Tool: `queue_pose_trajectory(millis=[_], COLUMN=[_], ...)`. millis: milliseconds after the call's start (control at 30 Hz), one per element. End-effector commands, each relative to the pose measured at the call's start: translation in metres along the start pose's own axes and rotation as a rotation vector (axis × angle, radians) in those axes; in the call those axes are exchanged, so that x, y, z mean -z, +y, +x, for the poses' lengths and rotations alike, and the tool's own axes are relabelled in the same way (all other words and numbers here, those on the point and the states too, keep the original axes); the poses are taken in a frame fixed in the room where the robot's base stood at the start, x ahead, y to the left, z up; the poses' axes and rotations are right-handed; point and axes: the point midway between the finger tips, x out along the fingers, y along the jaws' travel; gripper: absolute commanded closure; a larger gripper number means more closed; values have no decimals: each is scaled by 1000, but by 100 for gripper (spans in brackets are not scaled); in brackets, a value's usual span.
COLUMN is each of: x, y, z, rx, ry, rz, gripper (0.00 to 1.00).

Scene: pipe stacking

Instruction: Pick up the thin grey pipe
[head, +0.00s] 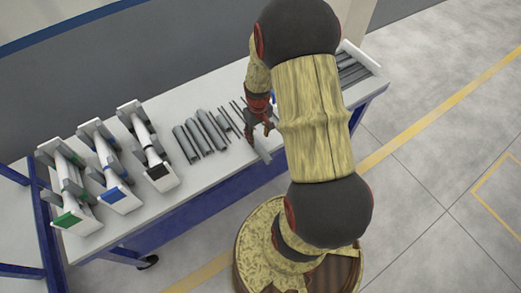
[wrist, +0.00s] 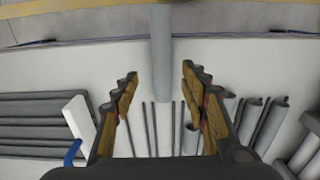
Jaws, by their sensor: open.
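Several thin grey pipes (wrist: 151,130) lie side by side on the white table, below and between my fingers in the wrist view. They also show in the head view (head: 237,113), just left of my gripper. My gripper (head: 259,130) is open above the table, and its two fingers (wrist: 160,80) are spread wide with nothing held. A wider grey pipe (wrist: 161,50) lies between the fingertips in the wrist view, reaching toward the table's edge. It shows below my gripper in the head view (head: 263,154). I cannot tell the exact height above the pipes.
Thicker grey pipes (head: 186,144) lie left of the thin ones. Three white racks marked green (head: 66,219), blue (head: 117,195) and black (head: 159,170) stand at the table's left. A tray of long dark pipes (head: 353,70) is at the right end.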

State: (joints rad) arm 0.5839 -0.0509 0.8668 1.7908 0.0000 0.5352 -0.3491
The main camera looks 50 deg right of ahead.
Motion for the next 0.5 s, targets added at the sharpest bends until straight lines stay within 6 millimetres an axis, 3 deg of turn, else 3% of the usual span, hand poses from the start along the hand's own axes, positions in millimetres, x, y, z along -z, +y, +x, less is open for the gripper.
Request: queue_pose_trajectory(millis=[500], x=[3], y=[-4], z=[57], rx=[0], ry=[0], rz=[2], gripper=[55])
